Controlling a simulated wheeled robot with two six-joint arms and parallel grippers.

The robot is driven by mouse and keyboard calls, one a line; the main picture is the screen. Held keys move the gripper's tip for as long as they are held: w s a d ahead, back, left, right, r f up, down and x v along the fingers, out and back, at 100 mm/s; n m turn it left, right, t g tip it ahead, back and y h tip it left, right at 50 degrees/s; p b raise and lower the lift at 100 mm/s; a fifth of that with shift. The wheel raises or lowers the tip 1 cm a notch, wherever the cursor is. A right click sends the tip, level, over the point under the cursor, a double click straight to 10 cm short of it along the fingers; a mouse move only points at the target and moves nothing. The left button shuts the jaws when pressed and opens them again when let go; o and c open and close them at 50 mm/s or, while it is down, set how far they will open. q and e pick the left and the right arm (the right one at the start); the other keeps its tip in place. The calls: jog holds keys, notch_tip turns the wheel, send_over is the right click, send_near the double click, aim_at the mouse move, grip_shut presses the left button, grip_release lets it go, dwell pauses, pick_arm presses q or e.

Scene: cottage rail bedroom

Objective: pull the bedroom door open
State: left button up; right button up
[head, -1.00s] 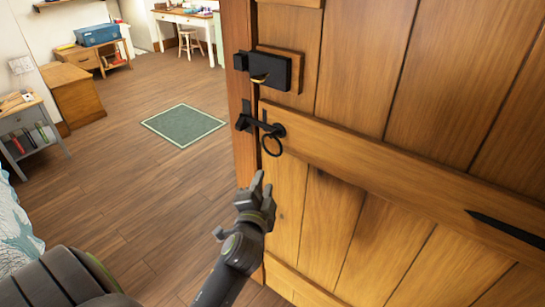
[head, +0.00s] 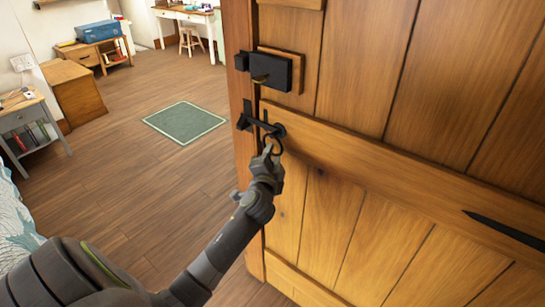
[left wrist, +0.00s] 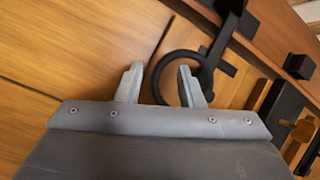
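The bedroom door (head: 350,215) is brown planked wood and fills the right of the head view. It carries a black latch with a ring handle (head: 277,140) near its left edge, against a wooden post (head: 240,100). My left gripper (head: 269,152) is at the ring and partly covers it. In the left wrist view, the two fingers of the gripper (left wrist: 160,75) are apart, with the black ring (left wrist: 161,62) crossing the gap and close to the right finger. Whether they touch the ring, I cannot tell. My right gripper is out of view.
A black lock box (head: 272,72) sits above the latch on the door. Left of the post is open wooden floor with a green rug (head: 184,122). A grey side table (head: 28,118), a wooden cabinet (head: 75,95) and a bed corner (head: 12,215) stand at the left.

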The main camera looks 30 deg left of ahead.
pick_arm(q)
jog(key=shift+c, duration=0.3)
grip_shut()
jog(key=shift+f, duration=0.1)
jog(key=shift+b, duration=0.3)
